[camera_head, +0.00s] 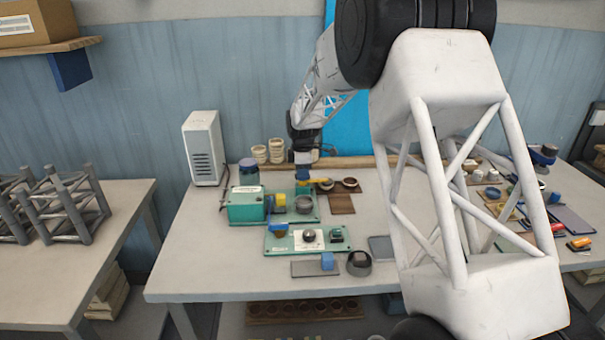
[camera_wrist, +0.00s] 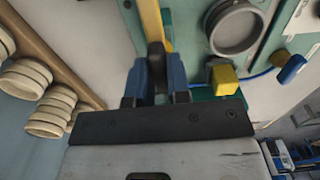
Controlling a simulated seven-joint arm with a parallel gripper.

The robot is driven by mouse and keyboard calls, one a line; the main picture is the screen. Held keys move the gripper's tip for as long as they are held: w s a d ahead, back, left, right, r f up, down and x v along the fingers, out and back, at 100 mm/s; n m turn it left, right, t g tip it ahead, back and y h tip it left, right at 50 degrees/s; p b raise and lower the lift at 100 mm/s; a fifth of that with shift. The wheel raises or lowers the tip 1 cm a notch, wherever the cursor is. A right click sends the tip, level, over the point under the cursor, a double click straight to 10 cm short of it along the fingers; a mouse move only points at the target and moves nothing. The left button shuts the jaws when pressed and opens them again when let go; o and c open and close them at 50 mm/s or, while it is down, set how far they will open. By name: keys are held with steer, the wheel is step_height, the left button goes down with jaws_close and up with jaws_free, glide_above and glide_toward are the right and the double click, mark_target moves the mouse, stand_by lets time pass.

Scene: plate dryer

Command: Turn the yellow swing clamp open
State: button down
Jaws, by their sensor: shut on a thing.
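The yellow swing clamp (camera_wrist: 151,22) shows in the wrist view as a long yellow bar running from the top edge down between my fingers. Its end there looks dark. My gripper (camera_wrist: 155,75) has two blue fingers, shut on that end. In the head view the yellow bar (camera_head: 322,180) reaches right from my gripper (camera_head: 303,177), at the back of a green fixture (camera_head: 245,207). The fixture's grey ring (camera_wrist: 235,27) and a yellow block (camera_wrist: 223,79) sit beside the bar in the wrist view. The clamp's pivot is hidden.
A second green plate (camera_head: 283,242) with a dark round knob lies in front. A white vented box (camera_head: 203,148) and a blue-lidded jar (camera_head: 249,170) stand to the left. Stacked cream cups (camera_wrist: 50,112) are close to my gripper. The table's front left is clear.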

stand_by(0.3)
steer(key=c, duration=1.1)
jaws_free()
steer(key=shift+r, duration=0.15)
steer(key=shift+r, duration=3.8)
